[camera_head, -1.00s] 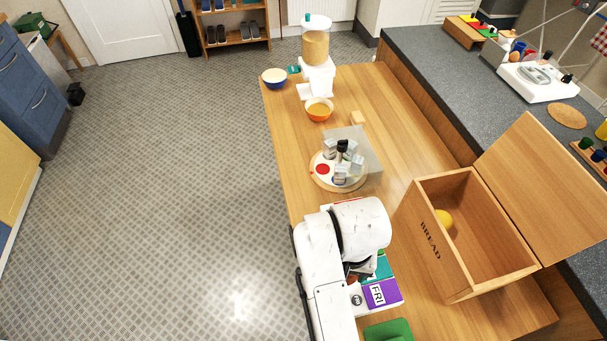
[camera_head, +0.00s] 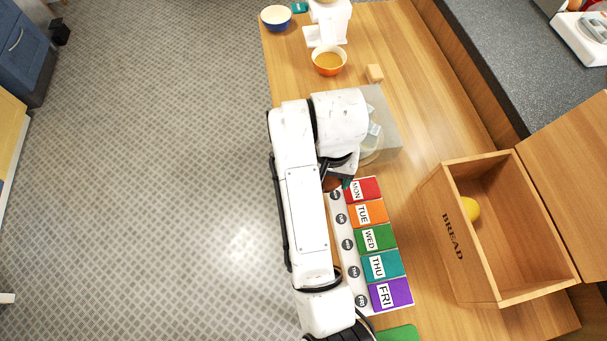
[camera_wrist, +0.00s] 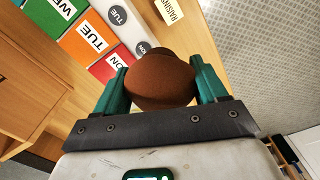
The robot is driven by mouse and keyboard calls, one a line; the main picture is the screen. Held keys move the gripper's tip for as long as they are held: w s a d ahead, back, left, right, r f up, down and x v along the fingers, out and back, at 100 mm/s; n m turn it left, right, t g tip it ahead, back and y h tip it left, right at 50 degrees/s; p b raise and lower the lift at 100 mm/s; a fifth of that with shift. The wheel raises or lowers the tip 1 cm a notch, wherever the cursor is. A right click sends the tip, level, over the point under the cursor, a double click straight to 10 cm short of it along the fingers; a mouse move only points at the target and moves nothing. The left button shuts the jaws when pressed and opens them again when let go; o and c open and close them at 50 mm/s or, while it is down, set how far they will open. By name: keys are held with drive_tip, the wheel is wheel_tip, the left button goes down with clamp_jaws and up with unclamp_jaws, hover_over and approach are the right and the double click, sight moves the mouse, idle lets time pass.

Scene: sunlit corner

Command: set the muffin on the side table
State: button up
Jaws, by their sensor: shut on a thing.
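The muffin (camera_wrist: 160,80) is brown and rounded, held between the two green fingers of my gripper (camera_wrist: 162,84) in the wrist view. In the head view, my gripper (camera_head: 338,177) is at the far end of the day-labelled strip, above the table's left part, largely hidden by my arm. A bit of brown shows there, mostly covered. I cannot make out a separate side table in either current view.
The wooden table (camera_head: 430,130) holds a row of weekday blocks (camera_head: 375,240), an open bread box (camera_head: 450,235) with a yellow thing inside, an orange bowl (camera_head: 329,62) and a blue bowl (camera_head: 276,18). Tiled floor (camera_head: 150,150) lies open to the left.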

drive_tip(key=w+a+f+b, duration=0.1)
drive_tip(key=f, duration=0.1)
drive_tip(key=w+a+f+b, duration=0.1)
drive_tip(key=w+a, duration=0.1)
drive_tip(key=w+a+f+b, duration=0.1)
drive_tip(key=f, duration=0.1)
drive_tip(key=shift+w+a+f, duration=0.25)
drive_tip(key=shift+a+f, duration=0.1)
drive_tip(key=shift+w+a+f, duration=0.2)
drive_tip(key=shift+f, duration=0.2)
drive_tip(key=shift+w+a+f, duration=0.1)
drive_tip(key=shift+f, duration=0.8)
drive_tip(key=shift+w+a+f, duration=0.1)
drive_tip(key=shift+f, duration=0.8)
drive_tip(key=shift+f, duration=0.1)
drive_tip(key=o, duration=1.1)
drive_tip(key=shift+c, duration=0.2)
wheel_tip(320, 180, up, 12)
drive_tip(key=p, duration=0.1)
